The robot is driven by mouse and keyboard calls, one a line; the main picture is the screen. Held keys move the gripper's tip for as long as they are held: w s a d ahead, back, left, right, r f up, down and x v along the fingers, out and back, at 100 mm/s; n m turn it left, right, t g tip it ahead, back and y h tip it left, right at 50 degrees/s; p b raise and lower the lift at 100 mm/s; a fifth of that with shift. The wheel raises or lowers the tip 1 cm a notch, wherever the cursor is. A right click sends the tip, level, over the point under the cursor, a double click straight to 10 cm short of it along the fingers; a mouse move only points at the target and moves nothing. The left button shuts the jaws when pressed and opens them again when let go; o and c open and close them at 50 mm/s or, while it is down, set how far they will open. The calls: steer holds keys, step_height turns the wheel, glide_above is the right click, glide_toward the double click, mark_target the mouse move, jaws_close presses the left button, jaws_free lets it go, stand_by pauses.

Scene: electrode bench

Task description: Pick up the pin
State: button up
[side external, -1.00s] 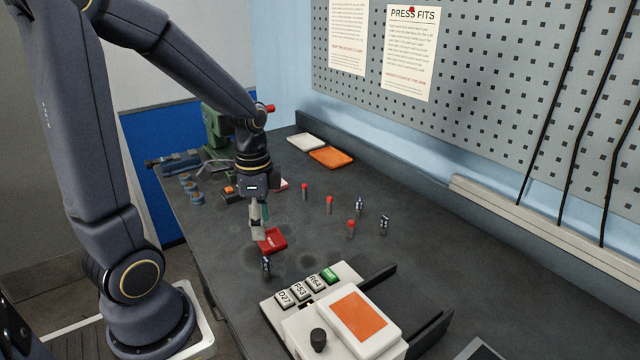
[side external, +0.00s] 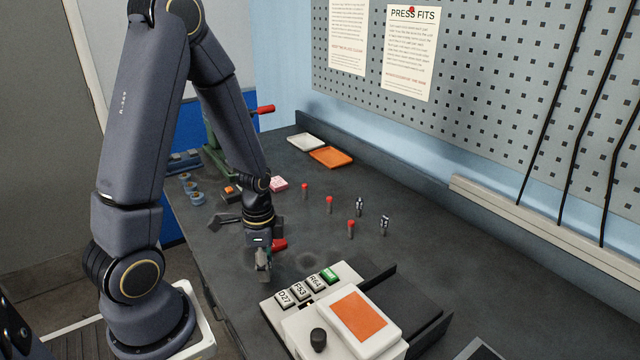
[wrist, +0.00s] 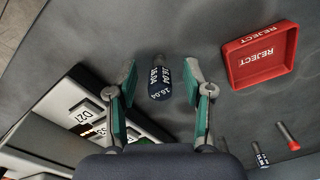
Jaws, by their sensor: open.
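A pin (wrist: 159,82) with a dark blue head marked 16.04 and a grey shaft stands between my open fingers in the wrist view, with a gap on both sides. My gripper (wrist: 160,72) is open and points down around it. In the side external view my gripper (side external: 262,270) is low over the bench left of the button box and hides this pin. Other pins stand farther back: red-topped ones, such as this red-topped pin (side external: 351,229), and two dark-headed pins, one being the near dark-headed pin (side external: 384,223).
A red REJECT tray (wrist: 262,57) lies right of my fingers in the wrist view; my gripper partly hides it in the side external view. A white box (side external: 310,325) with labelled buttons stands close by. White (side external: 306,142) and orange (side external: 331,157) trays lie at the back.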

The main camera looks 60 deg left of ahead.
steer(key=shift+c, duration=0.3)
jaws_close()
